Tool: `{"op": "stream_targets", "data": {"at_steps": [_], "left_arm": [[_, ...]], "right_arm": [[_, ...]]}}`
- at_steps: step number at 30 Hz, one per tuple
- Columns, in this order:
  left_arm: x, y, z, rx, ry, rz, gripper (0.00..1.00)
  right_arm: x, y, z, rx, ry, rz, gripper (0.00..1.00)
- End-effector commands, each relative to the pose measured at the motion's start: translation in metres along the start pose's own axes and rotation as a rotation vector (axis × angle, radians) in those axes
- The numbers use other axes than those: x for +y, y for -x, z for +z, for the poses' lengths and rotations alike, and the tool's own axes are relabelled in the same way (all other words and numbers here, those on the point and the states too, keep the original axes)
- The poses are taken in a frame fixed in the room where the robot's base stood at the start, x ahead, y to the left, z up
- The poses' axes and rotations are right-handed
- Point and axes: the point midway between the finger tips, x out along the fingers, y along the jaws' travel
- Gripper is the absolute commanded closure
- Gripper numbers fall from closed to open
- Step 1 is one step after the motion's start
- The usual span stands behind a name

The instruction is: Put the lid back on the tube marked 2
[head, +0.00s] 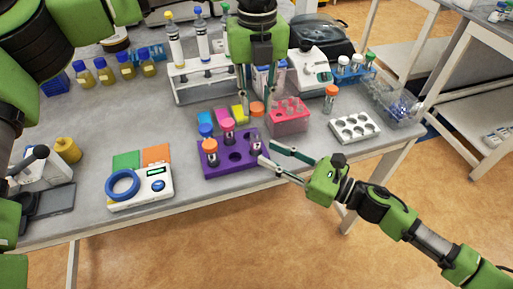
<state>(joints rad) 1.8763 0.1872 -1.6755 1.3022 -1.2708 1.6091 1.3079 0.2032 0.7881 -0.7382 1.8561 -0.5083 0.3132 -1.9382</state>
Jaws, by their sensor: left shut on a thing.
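A purple rack (222,170) stands near the table's front edge. A tube without a visible lid (256,144) stands at the rack's right end. No number is readable on any tube. My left gripper (257,107) points down behind the rack, shut on an orange lid (257,109), above and behind the lidless tube. My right gripper (267,151) comes in from the right. Its fingers are apart, tips close to that tube; contact is unclear.
A pink rack (290,122) and a white rack (355,127) stand to the right. A white scale (142,187) with a blue ring (122,185) is at left. A pipette stand (205,85) is behind.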

Motion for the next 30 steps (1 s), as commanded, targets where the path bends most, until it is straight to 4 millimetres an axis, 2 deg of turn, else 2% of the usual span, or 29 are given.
{"op": "stream_targets", "data": {"at_steps": [3, 9, 15, 23, 27, 30], "left_arm": [[0.000, 0.000, 0.000, 0.000, 0.001, 0.000, 0.83], [0.000, 0.000, 0.000, 0.000, 0.001, 0.000, 0.83], [0.000, 0.000, 0.000, 0.000, 0.000, 0.000, 0.83], [0.000, 0.000, 0.000, 0.000, 0.000, 0.000, 0.83], [0.000, 0.000, 0.000, 0.000, 0.000, 0.000, 0.83], [0.000, 0.000, 0.000, 0.000, 0.000, 0.000, 0.83]], "right_arm": [[-0.001, -0.022, 0.002, -0.003, 0.001, 0.000, 0.70], [0.000, -0.048, 0.001, -0.002, -0.001, -0.001, 0.70], [0.000, -0.057, 0.000, 0.000, -0.001, -0.001, 0.70], [0.000, -0.058, 0.000, 0.000, -0.001, -0.001, 0.70], [0.000, -0.058, 0.000, 0.000, -0.001, 0.000, 1.00], [0.000, -0.058, 0.000, 0.000, -0.001, 0.000, 1.00]]}}
